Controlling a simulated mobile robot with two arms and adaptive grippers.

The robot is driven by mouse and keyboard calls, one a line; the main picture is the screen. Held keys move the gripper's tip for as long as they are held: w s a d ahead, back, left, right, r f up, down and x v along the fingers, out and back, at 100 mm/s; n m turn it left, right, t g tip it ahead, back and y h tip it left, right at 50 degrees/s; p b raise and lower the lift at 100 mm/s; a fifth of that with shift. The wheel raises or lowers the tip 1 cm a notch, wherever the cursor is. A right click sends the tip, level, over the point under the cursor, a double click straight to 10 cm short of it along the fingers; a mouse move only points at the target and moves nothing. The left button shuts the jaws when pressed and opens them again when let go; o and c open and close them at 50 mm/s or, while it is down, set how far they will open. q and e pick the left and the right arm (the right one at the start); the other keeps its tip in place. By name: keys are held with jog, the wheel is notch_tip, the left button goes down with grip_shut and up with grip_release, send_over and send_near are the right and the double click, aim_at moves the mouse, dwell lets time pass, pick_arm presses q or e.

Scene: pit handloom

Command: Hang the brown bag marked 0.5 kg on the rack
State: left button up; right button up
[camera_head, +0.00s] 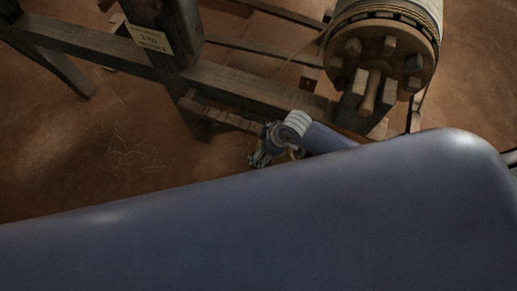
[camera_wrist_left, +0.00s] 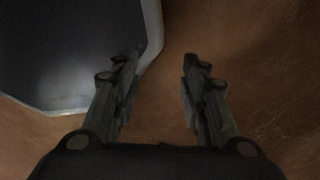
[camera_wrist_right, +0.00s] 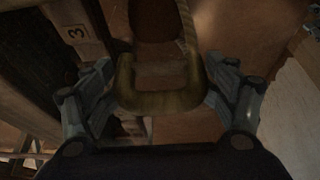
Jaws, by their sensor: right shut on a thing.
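My right gripper (camera_head: 258,158) is low beside the wooden frame in the head view. In the right wrist view its fingers (camera_wrist_right: 160,95) are shut on a yellowish-brown U-shaped loop (camera_wrist_right: 160,104). A cord (camera_wrist_right: 187,25) runs up from the loop's right side. A dark brown shape shows behind the loop; I cannot tell if it is the bag, and no 0.5 kg mark is readable. A short notched wooden rail (camera_head: 228,117) is just left of the right gripper; I cannot tell if it is the rack. My left gripper (camera_wrist_left: 160,75) is open and empty above the floor.
A long wooden beam (camera_head: 240,82) crosses the frame. A pegged roller (camera_head: 380,50) stands at the upper right. Brown floor (camera_head: 110,150) at left is clear.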

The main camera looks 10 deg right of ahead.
jog(key=shift+w+d+f+b, duration=0.15)
jog(key=shift+w+d+b, duration=0.1)
jog(key=shift+w, duration=0.15)
jog(key=shift+w+d+f+b, duration=0.15)
jog(key=shift+w+d+b, duration=0.1)
jog(key=shift+w, duration=0.15)
jog(key=w+d+b, duration=0.1)
jog(key=w, duration=0.1)
jog(key=w+d+b, duration=0.1)
jog(key=b, duration=0.1)
jog(key=shift+w+d+f, duration=0.1)
jog(key=shift+w+d, duration=0.1)
jog(key=shift+w, duration=0.15)
jog(key=shift+w+d+b, duration=0.5)
jog(key=shift+w+b, duration=0.15)
jog(key=shift+w, duration=0.1)
pick_arm(q)
notch_tip(320, 180, down, 6)
jog(key=w, duration=0.1)
jog(key=shift+f+b, duration=0.15)
jog(key=shift+b, duration=0.15)
pick_arm(e)
jog(key=shift+f, duration=0.75)
jog(key=shift+f, duration=0.25)
jog(key=o, duration=1.9)
jog(key=shift+o, duration=0.5)
jog(key=shift+s+f, duration=0.1)
